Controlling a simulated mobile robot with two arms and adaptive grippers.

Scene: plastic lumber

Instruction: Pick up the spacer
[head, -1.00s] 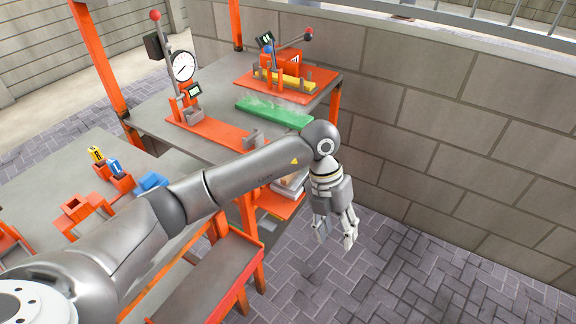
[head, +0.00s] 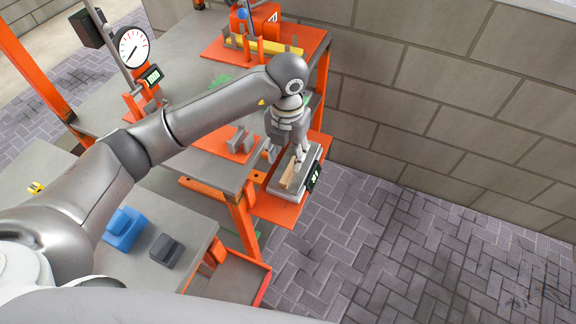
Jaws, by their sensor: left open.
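A tan block (head: 287,176), which looks like the spacer, lies on the grey top of a bench scale (head: 311,163). My left gripper (head: 286,158) points down just above the scale, with its fingers apart at the far end of the block. It is open; I cannot tell whether a finger touches the block. The gripper and its fingers hide part of the block's far end. My right gripper is not in view.
The scale, with a dark display, stands on an orange shelf (head: 272,207) beside the grey bench. A dial gauge stand (head: 133,48), a blue block (head: 124,228) and a dark grey block (head: 166,248) are to the left. A block wall (head: 440,90) rises behind; paved floor lies right.

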